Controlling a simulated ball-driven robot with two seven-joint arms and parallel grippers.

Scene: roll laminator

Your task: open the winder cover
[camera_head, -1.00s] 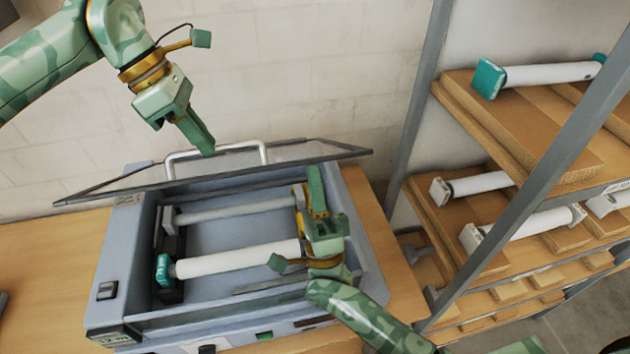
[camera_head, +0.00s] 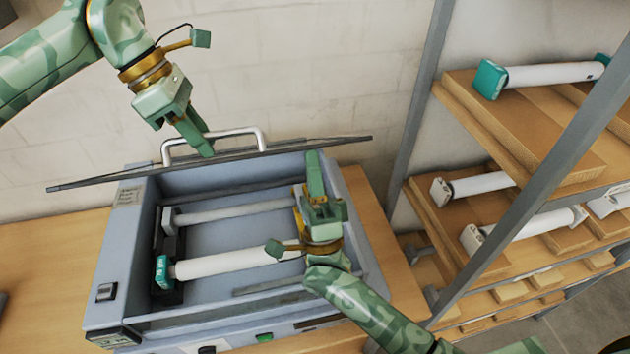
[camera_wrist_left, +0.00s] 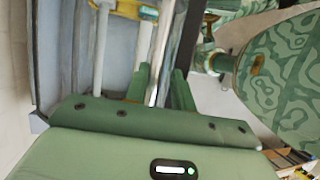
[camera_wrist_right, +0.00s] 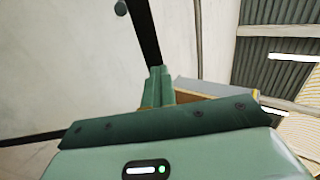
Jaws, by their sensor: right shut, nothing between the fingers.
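The winder cover (camera_head: 290,151) is a thin dark-framed panel, raised at the back of the laminator and seen nearly edge-on. Its pale bar handle (camera_head: 228,132) stands up from it. My left gripper (camera_head: 203,143) is at the handle's left half, fingers apart; in the left wrist view a bright bar runs between or behind the fingers (camera_wrist_left: 162,88). I cannot tell whether they touch it. My right gripper (camera_head: 312,160) is shut and empty, fingertips just below the cover's right part. In the right wrist view, the dark cover edge (camera_wrist_right: 144,30) ends visually at the fingertips (camera_wrist_right: 158,80).
The open laminator bay (camera_head: 215,230) holds a white roll (camera_head: 225,263) with a teal end and a thinner roller (camera_head: 235,210) behind it. A shelf rack (camera_head: 425,100) with spare rolls stands at the right. A wall is close behind the cover.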

